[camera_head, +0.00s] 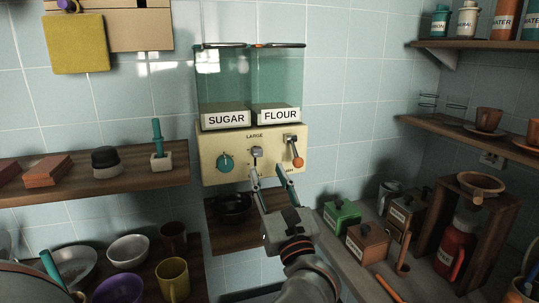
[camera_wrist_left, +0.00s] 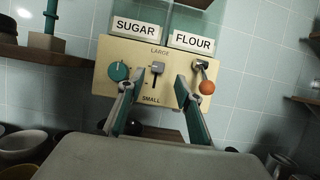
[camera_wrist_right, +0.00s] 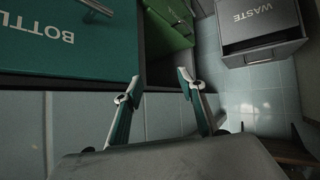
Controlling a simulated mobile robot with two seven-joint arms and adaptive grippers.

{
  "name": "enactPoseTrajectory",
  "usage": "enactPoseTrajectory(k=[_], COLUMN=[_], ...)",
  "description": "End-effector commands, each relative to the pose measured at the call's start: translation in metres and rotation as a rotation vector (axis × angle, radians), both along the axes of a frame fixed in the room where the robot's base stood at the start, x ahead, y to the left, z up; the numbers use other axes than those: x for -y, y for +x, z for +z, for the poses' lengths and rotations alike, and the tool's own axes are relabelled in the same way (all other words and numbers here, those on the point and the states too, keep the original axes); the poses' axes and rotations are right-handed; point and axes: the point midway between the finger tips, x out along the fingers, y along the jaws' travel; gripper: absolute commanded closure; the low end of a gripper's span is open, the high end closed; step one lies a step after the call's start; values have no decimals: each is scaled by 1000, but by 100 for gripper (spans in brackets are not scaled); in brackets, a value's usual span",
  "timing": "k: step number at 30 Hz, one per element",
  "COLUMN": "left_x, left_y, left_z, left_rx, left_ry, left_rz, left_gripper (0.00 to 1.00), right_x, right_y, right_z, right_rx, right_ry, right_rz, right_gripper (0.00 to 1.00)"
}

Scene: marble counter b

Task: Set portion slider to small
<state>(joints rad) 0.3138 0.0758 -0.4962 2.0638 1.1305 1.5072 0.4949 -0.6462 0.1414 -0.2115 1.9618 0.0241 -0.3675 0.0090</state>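The portion slider (camera_head: 257,151) is a small grey knob on a vertical slot in the cream dispenser panel (camera_head: 215,145). In the left wrist view the slider (camera_wrist_left: 157,67) sits at the upper end of its slot, near LARGE, with SMALL printed below. My left gripper (camera_head: 268,171) is open in front of the panel. In the left wrist view its fingertips (camera_wrist_left: 160,80) stand on either side of the slot, below the knob's level; I cannot tell whether they touch anything. My right gripper (camera_wrist_right: 160,82) is open and empty, away from the dispenser, near a teal bottle box (camera_wrist_right: 65,45).
A teal dial (camera_head: 225,162) is left of the slider and an orange-tipped lever (camera_head: 297,160) is right of it. SUGAR and FLOUR hoppers (camera_head: 250,85) sit above. A shelf (camera_head: 100,185) lies left; a dark pan (camera_head: 232,207) is below. A waste bin (camera_wrist_right: 265,45) shows in the right wrist view.

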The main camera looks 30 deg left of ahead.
Motion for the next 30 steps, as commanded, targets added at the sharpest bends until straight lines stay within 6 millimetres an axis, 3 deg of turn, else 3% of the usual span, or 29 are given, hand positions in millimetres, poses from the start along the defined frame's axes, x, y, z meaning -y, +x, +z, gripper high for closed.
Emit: enactPoseTrajectory(k=[15, 26, 27, 30], left_x=[-48, -53, -53, -53], left_y=[40, 45, 45, 45], left_z=[27, 29, 29, 29], left_rx=[0, -1, -1, -1], left_ry=[4, 2, 3, 3], left_rz=[3, 3, 3, 3], left_gripper=[65, 65, 68, 94], right_x=[-2, -2, -1, -1], right_y=[1, 3, 3, 3], right_z=[15, 17, 17, 17], right_rx=[5, 9, 9, 9], right_ry=[4, 3, 3, 3], right_rz=[0, 0, -1, -1], right_gripper=[60, 60, 60, 60])
